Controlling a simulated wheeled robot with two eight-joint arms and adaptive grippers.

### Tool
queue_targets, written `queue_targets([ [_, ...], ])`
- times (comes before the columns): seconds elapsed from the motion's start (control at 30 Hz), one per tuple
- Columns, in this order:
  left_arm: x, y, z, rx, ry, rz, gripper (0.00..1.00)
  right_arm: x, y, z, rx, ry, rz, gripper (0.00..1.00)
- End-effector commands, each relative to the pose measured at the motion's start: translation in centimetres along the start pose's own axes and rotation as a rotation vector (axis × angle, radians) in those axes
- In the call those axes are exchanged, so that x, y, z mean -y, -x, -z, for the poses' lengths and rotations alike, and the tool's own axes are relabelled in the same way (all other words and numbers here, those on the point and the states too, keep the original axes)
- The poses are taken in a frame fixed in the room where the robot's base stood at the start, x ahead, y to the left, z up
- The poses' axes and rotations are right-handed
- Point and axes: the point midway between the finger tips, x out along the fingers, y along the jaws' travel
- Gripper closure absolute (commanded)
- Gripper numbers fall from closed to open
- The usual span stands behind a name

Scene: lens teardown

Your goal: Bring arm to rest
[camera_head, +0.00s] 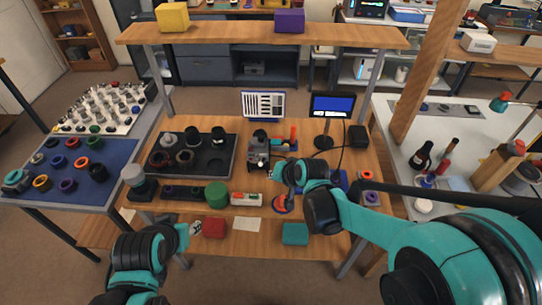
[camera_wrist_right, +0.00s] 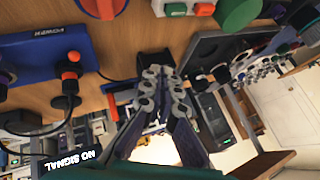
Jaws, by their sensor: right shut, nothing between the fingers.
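My right arm (camera_head: 375,225) comes in from the lower right and reaches over the wooden workbench. Its gripper (camera_head: 272,175) is above the middle of the bench, near an orange round part (camera_head: 283,204). In the right wrist view the fingers of this gripper (camera_wrist_right: 160,75) are together with nothing between them. My left arm (camera_head: 140,260) is at the lower left.
A dark parts tray (camera_head: 222,170), a green cylinder (camera_head: 216,194) and a teal box (camera_head: 295,233) are on the bench. A small monitor (camera_head: 332,106) stands behind. A blue power unit (camera_wrist_right: 45,52) is near the right gripper. A wooden post (camera_head: 420,85) rises at right.

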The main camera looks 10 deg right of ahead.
Motion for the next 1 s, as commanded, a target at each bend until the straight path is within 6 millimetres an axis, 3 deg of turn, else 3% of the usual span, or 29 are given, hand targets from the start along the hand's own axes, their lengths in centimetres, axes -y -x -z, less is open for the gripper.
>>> queue_targets([
  [0.27, 0.0, 0.0, 0.0, 0.0, 0.0, 0.0, 0.6, -0.2, 1.0, 0.0, -0.004, 0.012, -0.009, 1.0],
  [0.47, 0.0, 0.0, 0.0, 0.0, 0.0, 0.0, 0.6, -2.2, 6.7, -0.9, -0.022, 0.103, -0.078, 1.0],
  [0.7, 0.0, 0.0, 0.0, 0.0, 0.0, 0.0, 0.6, -6.1, 14.3, -4.2, -0.037, 0.255, -0.194, 1.0],
  [0.83, 0.0, 0.0, 0.0, 0.0, 0.0, 0.0, 0.6, -8.0, 16.9, -6.1, -0.037, 0.321, -0.246, 1.0],
  [1.0, 0.0, 0.0, 0.0, 0.0, 0.0, 0.0, 0.6, -9.5, 18.6, -7.7, -0.035, 0.369, -0.285, 1.0],
])
